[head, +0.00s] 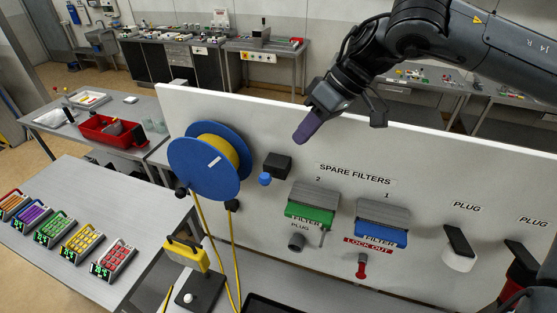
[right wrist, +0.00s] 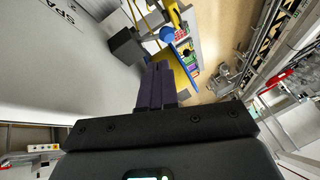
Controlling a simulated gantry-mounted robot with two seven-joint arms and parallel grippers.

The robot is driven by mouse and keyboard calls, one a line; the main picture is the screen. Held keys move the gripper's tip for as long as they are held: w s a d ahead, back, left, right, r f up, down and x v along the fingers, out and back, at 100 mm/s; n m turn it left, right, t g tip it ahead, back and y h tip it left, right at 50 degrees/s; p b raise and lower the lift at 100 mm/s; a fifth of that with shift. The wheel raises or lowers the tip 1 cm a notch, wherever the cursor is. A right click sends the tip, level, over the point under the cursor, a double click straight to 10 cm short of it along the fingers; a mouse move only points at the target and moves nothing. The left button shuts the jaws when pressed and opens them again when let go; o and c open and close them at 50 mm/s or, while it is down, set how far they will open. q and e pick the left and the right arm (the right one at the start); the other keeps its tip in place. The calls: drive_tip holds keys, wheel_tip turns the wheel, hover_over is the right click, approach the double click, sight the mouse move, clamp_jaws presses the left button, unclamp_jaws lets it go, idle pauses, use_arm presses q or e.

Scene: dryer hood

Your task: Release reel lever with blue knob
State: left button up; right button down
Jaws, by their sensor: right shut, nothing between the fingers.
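The blue knob (head: 265,179) sits at the lower left of a black lever block (head: 277,165) on the white panel, just right of the blue reel (head: 207,163) with yellow cable. My right gripper (head: 306,133) is shut and empty, above and to the right of the lever block, apart from it. In the right wrist view, its closed purple fingers (right wrist: 157,88) point toward the reel area, with the blue knob (right wrist: 167,34) and black block (right wrist: 127,46) beyond their tips. My left gripper is not identifiable in the head view.
The white panel (head: 340,147) also carries a green filter (head: 310,214), a blue filter (head: 381,237), a red lock-out lever (head: 361,267) and plugs on the right. A yellow device (head: 187,253) stands below the reel. Side tables with colored boxes lie left.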

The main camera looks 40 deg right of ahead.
sight(269, 176)
drive_tip(key=shift+f, duration=0.1)
drive_tip(key=p+x, duration=0.3)
drive_tip(key=x, duration=0.7)
drive_tip(key=shift+d, duration=0.1)
idle(0.5)
